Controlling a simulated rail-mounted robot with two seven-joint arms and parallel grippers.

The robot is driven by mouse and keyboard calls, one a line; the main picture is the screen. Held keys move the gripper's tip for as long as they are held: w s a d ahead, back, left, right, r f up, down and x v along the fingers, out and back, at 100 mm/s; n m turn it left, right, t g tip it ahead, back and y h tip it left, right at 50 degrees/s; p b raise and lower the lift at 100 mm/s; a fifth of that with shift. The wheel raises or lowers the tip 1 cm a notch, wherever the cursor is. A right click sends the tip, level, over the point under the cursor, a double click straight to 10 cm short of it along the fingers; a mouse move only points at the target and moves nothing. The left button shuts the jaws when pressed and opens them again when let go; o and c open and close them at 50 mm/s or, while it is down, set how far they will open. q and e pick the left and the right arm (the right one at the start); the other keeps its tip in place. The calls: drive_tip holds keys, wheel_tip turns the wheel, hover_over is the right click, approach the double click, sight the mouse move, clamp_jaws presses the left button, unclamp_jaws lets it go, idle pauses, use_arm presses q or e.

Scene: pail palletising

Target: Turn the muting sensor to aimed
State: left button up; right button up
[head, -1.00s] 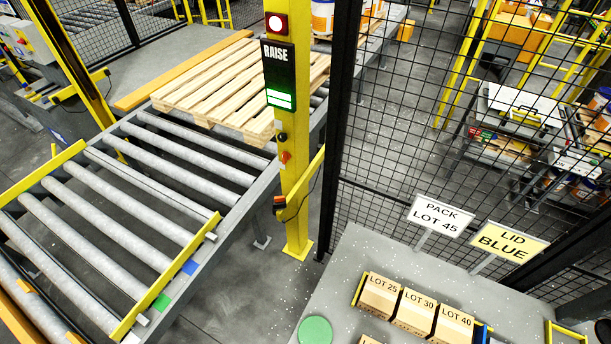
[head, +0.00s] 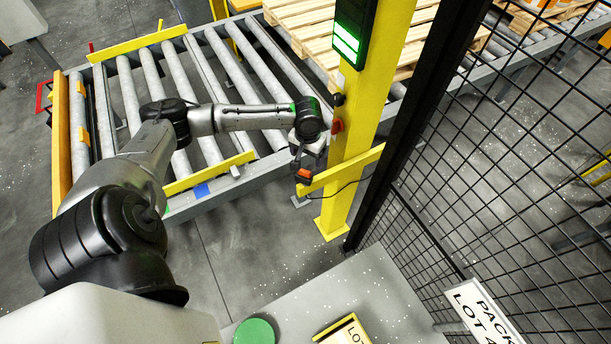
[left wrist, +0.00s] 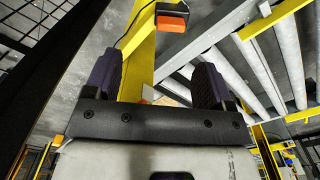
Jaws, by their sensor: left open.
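The muting sensor (head: 304,174), a small orange and black box, sits by a yellow bracket low on the yellow post (head: 366,130) in the head view. It also shows in the left wrist view (left wrist: 172,14) at the top, beyond the fingertips, with a black cable. My left gripper (head: 311,150) is just above the sensor in the head view, partly hidden by its own wrist. In the left wrist view its two dark fingers (left wrist: 155,75) stand wide apart with nothing held between them. I cannot tell the sensor's exact aim. My right gripper is not in view.
A roller conveyor (head: 215,100) lies behind my left arm. Wooden pallets (head: 315,30) stand beyond the post, which carries a lit green panel (head: 346,42). A black mesh fence (head: 500,160) is on the right. A grey table (head: 365,290) holds a green disc (head: 255,332).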

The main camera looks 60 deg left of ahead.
sight(304, 170)
use_arm(q)
drive_tip(key=shift+n, duration=0.6)
drive_tip(key=f, duration=0.4)
drive_tip(key=a+f, duration=0.1)
drive_tip(key=f, duration=0.3)
drive_tip(key=a+f, duration=0.1)
drive_tip(key=f, duration=0.4)
drive_tip(key=shift+w+a+b, duration=0.15)
drive_tip(key=shift+a+b, duration=0.1)
drive_tip(key=shift+b, duration=0.1)
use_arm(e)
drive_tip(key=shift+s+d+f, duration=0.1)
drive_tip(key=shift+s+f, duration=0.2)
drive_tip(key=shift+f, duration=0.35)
